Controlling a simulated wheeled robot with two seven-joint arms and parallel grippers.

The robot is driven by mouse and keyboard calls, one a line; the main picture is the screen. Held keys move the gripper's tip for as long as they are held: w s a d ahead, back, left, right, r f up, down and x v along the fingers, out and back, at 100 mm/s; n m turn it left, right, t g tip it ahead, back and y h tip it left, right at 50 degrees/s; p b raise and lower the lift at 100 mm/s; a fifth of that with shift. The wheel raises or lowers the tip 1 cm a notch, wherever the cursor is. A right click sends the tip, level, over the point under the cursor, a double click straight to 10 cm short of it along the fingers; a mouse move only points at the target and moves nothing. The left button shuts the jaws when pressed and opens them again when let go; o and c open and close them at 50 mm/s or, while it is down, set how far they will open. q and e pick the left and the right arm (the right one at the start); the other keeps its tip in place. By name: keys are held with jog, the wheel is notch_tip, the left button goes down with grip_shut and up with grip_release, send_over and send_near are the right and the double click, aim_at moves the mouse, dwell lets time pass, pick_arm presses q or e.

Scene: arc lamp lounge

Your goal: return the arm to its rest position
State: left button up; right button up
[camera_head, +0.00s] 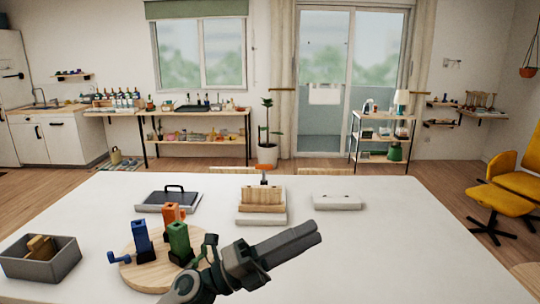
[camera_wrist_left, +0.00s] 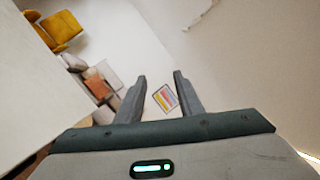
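My left gripper (camera_head: 314,233) is in the head view, above the near middle of the white table (camera_head: 400,225), pointing right. In the left wrist view its two fingers (camera_wrist_left: 160,82) stand apart with nothing between them, so it is open and empty. My right gripper is in neither view.
A round wooden board (camera_head: 142,276) with blue, orange and green blocks stands left of my left gripper. A grey bin (camera_head: 38,262) is at far left. A tray with a black handle (camera_head: 168,200), a stacked wooden piece (camera_head: 262,198) and a white block (camera_head: 337,202) lie farther back. The table's right side is clear.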

pick_arm(q)
jog(key=w+a+f+n+t+y, duration=0.2)
jog(key=a+f+n+t+y, duration=0.45)
jog(key=n, duration=0.55)
jog(key=w+a+f+n+t+y, duration=0.3)
jog(key=a+n+t+y, duration=0.5)
jog(key=n, duration=0.3)
jog(key=s+a+f+n+g+y, duration=0.2)
jog(key=s+a+f+n+y, duration=0.25)
jog(key=f, duration=0.45)
jog(key=s+a+f+n+g+y, duration=0.25)
jog(key=a+f+n, duration=0.25)
jog(key=f, duration=0.3)
jog(key=s+a+f+n+g, duration=0.2)
jog(key=s+f+g, duration=0.55)
jog(key=s, duration=0.75)
jog(key=s+a+f+n+g, duration=0.2)
jog(key=s+a+f+g, duration=0.15)
jog(key=s+f, duration=0.9)
jog(key=s+d+f+g, duration=0.1)
jog(key=s+f, duration=0.2)
jog(key=f, duration=2.3)
jog(key=s+a+f+g, duration=0.1)
jog(key=s+a+f, duration=0.2)
jog(key=s+f, duration=1.4)
jog(key=shift+s+f+y, duration=0.15)
jog(key=shift+f+y, duration=0.1)
jog(key=shift+y, duration=0.1)
